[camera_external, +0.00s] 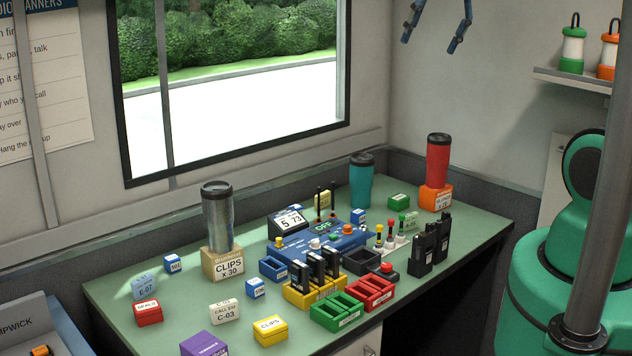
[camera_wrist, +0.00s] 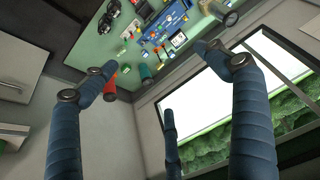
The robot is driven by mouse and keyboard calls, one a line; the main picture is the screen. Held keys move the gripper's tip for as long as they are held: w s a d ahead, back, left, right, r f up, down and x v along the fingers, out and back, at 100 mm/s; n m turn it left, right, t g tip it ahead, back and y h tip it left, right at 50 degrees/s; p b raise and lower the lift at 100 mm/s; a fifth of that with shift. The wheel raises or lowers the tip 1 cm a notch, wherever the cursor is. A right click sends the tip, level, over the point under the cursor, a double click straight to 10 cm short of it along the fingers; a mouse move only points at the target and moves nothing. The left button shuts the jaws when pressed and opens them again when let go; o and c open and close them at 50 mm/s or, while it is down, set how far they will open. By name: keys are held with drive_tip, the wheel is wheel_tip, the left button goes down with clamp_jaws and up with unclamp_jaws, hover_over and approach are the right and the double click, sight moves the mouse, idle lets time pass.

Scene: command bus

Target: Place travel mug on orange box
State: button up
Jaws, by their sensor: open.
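Three travel mugs with black lids show in the external view. The red mug (camera_external: 438,163) stands upright on the orange box (camera_external: 435,198) at the table's back right. The teal mug (camera_external: 361,184) stands on the tabletop behind the blue console. The silver mug (camera_external: 217,222) stands on a tan clips box (camera_external: 222,263) at the left. My gripper (camera_external: 433,27) is open and empty, high above the red mug's side of the table. In the wrist view my gripper (camera_wrist: 160,72) has its fingers spread, and one finger partly covers the red mug (camera_wrist: 110,90).
The green table (camera_external: 190,280) holds a blue console (camera_external: 318,246), black radios (camera_external: 428,243), open trays (camera_external: 337,312) and several small labelled boxes. A window is behind the table. A shelf (camera_external: 575,78) with lanterns is at the upper right. Bare tabletop lies right of the radios.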

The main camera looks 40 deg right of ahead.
drive_tip(key=s+a+f, duration=0.1)
drive_tip(key=s+a, duration=0.2)
drive_tip(key=s, duration=0.4)
drive_tip(key=s+a, duration=0.4)
drive_tip(key=s, duration=0.3)
drive_tip(key=shift+s+f+t, duration=0.3)
drive_tip(key=shift+f, duration=0.05)
drive_tip(key=shift+f, duration=0.15)
wheel_tip(320, 180, down, 11)
drive_tip(key=b, duration=1.1)
